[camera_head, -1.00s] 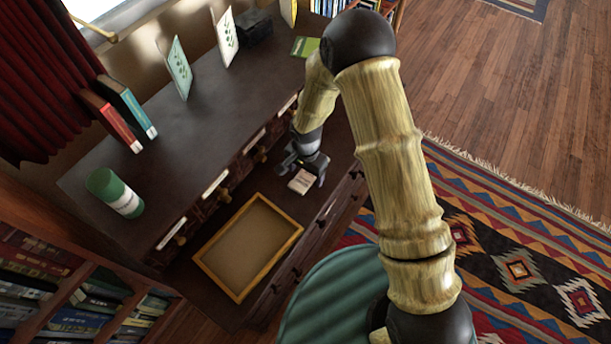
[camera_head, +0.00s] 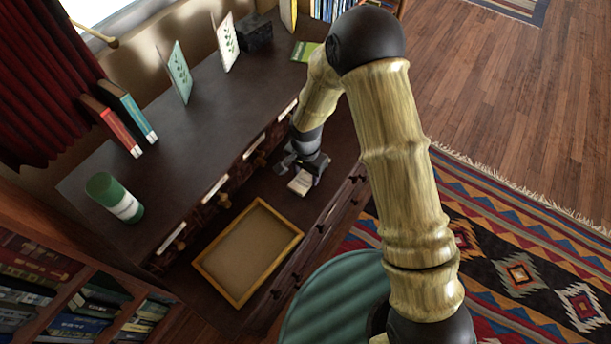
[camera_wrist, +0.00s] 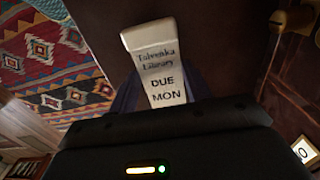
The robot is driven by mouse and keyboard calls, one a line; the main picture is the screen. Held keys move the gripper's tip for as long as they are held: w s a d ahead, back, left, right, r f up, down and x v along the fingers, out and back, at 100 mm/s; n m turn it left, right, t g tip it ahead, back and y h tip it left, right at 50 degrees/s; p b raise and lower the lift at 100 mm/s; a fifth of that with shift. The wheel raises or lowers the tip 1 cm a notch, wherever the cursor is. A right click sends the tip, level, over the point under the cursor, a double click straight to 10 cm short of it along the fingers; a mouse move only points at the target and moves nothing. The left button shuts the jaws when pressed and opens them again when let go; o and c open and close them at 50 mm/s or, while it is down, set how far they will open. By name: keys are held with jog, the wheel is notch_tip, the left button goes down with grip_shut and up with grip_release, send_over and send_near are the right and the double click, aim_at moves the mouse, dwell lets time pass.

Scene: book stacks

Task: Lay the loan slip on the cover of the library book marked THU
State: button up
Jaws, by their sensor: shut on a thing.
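My gripper (camera_head: 301,174) is shut on the loan slip (camera_head: 299,184), a small pale card, over the lower ledge of the dark desk. In the wrist view the slip (camera_wrist: 158,62) sticks out beyond my gripper (camera_wrist: 160,98) and reads "Talvenka Library DUE MON"; its near end is hidden by the gripper. A red book (camera_head: 122,134) and a teal book (camera_head: 138,120) lean by the curtain on the desk's upper top. A green book (camera_head: 304,51) lies at its far end. No THU mark is readable on any book.
A wood-framed tray (camera_head: 207,270) lies on the ledge left of my gripper. Small drawers with knobs line the step.

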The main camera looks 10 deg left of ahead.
aim_at(306, 178)
notch_tip(306, 178, up, 8)
jog(key=shift+f, duration=0.15)
dwell(0.6)
jog(key=w+d+n+p, duration=0.2)
jog(key=w+d+p, duration=0.1)
jog(key=d, duration=0.9)
jog(key=w+d+n+p, duration=0.2)
jog(key=w+d+p, duration=0.1)
jog(key=d, duration=1)
jog(key=shift+n, duration=0.3)
